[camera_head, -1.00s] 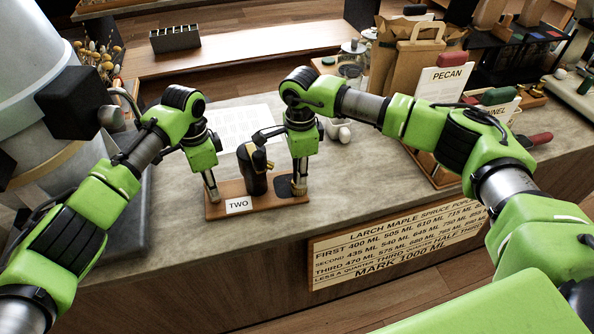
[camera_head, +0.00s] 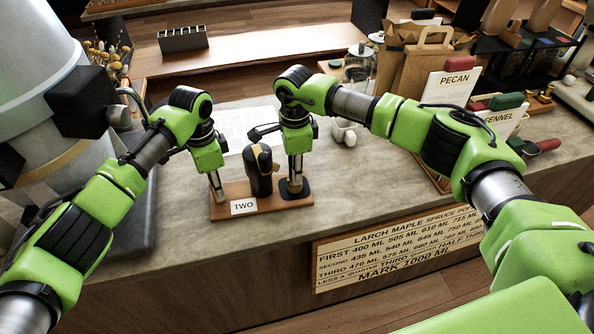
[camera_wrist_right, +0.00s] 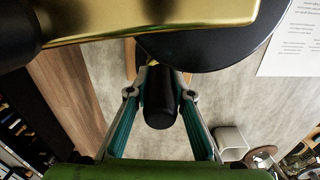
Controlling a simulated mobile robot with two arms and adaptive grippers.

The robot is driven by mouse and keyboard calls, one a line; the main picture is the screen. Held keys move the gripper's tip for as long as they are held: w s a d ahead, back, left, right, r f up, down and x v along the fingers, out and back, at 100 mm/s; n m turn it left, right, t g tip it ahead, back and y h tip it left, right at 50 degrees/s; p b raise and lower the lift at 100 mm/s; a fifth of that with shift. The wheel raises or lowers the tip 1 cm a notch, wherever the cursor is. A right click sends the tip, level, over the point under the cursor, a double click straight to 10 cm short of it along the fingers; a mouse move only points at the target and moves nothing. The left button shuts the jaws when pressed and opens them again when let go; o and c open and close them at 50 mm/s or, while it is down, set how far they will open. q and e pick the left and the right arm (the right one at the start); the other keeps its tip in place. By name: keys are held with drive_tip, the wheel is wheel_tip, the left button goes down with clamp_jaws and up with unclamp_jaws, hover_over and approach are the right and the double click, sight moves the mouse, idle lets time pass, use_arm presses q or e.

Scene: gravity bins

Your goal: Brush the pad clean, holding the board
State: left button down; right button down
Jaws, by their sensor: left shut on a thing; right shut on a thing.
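The wooden board (camera_head: 268,207) lies on the counter near its front edge, with a white "TWO" label on it. My left gripper (camera_head: 220,195) is shut on the board's left end. A dark pad (camera_head: 305,191) lies on the board's right end; whether anything is on it is too small to tell. My right gripper (camera_head: 296,168) is shut on a dark-handled brush (camera_wrist_right: 160,105) and holds it upright over the pad, its pale lower end (camera_head: 294,187) at the pad.
A black and gold vessel (camera_head: 257,170) stands on the board between my grippers. A white cup (camera_head: 345,131) and a printed sheet (camera_head: 240,124) are behind. Bags, a "PECAN" card (camera_head: 453,85) and jars crowd the back right.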

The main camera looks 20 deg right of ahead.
sight(305, 193)
use_arm(q)
drive_tip(key=shift+s+f, duration=0.1)
drive_tip(key=shift+s, duration=0.05)
use_arm(e)
drive_tip(key=shift+f, duration=0.1)
drive_tip(key=shift+w+a, duration=0.95)
drive_tip(key=shift+w, duration=0.15)
drive_tip(key=shift+s+d, duration=1)
drive_tip(key=shift+s, duration=0.15)
drive_tip(key=shift+s+d, duration=0.95)
drive_tip(key=shift+s, duration=0.15)
drive_tip(key=shift+w+a, duration=1)
drive_tip(key=shift+w, duration=0.1)
